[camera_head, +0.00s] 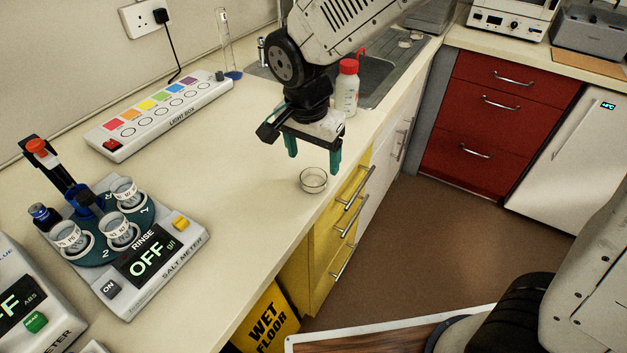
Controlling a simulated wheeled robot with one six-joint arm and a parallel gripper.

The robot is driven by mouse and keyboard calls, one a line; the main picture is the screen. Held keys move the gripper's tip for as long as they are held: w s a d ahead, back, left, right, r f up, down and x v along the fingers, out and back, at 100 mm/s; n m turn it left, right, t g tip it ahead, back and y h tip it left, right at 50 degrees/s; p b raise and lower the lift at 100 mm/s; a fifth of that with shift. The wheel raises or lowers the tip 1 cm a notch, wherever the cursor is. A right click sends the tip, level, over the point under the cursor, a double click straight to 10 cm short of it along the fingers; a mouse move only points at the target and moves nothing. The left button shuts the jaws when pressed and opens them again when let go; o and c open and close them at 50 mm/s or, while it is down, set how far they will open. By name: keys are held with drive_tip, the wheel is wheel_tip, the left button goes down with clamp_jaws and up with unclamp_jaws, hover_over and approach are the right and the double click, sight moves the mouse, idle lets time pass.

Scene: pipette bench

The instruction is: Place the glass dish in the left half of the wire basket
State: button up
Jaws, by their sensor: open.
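The glass dish (313,181) is a small, clear, round, open dish on the cream bench top, close to the front edge above the yellow drawers. My gripper (313,165) points down with its two green fingers spread apart. Its fingertips are at or just above the dish, one towards each side; I cannot tell whether they touch it. Nothing is held between them. I see no wire basket in this view.
A red-capped bottle (347,88) stands behind my gripper, by the sink (374,76). A light box (160,112) lies along the wall. A salt meter (132,262) with several glass cups stands at left. The bench between it and the dish is clear.

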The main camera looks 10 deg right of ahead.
sight(314, 183)
wheel_tip(314, 183, down, 6)
drive_tip(key=shift+w+r, duration=0.1)
drive_tip(key=c, duration=1.1)
drive_tip(key=shift+r, duration=0.15)
